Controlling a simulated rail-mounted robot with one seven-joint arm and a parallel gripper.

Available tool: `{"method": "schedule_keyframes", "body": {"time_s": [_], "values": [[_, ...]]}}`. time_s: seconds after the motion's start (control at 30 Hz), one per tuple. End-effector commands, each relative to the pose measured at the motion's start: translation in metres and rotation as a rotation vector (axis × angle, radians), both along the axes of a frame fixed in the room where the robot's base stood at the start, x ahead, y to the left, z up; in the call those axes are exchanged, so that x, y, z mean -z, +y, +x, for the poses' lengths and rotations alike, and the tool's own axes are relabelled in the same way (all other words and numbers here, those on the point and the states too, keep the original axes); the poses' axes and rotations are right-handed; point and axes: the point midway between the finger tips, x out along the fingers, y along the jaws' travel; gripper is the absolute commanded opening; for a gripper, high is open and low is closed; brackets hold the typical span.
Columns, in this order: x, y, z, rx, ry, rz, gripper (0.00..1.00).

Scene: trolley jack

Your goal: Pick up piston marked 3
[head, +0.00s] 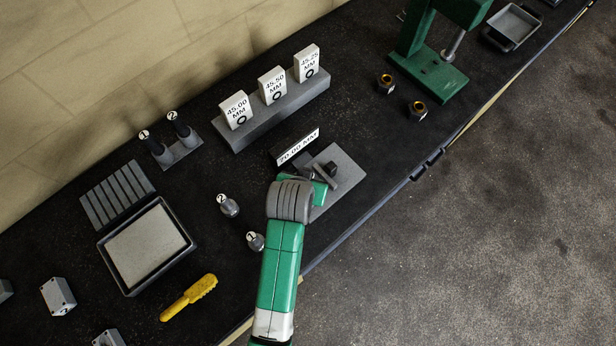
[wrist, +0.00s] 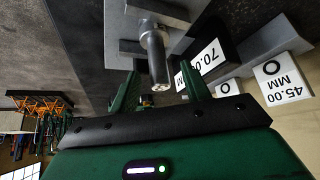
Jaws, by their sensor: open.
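No number 3 is readable in either view. A grey cylindrical part, which may be a piston, lies on the measuring fixture with the 70.00 MM display (head: 298,146). In the wrist view this cylinder (wrist: 154,52) points its end towards my gripper (wrist: 161,78), whose green fingers are open on either side of it; I cannot tell whether they touch it. In the head view my gripper (head: 318,190) is over the fixture's grey plate (head: 345,172), partly hidden by my wrist. Short pieces tagged 2 (head: 229,206) and apparently 1 (head: 256,242) stand to its left.
Two posts tagged 1 and 2 stand in a grey holder (head: 188,143). Behind the fixture is a block (head: 285,105) with three size cards. A grey tray (head: 125,270), yellow-handled tool (head: 190,297) and green press (head: 430,70) are farther off.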

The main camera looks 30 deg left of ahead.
Motion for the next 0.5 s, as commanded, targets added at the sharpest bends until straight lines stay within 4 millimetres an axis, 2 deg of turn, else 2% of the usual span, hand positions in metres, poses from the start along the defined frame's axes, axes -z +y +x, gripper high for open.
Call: {"method": "schedule_keyframes", "body": {"time_s": [0.13,0.33,0.5], "values": [[0.006,0.001,0.005,0.000,-0.001,0.000,0.47],[0.037,0.002,0.023,-0.001,-0.001,0.000,0.47],[0.047,0.004,0.029,-0.001,-0.004,0.002,0.47]]}}
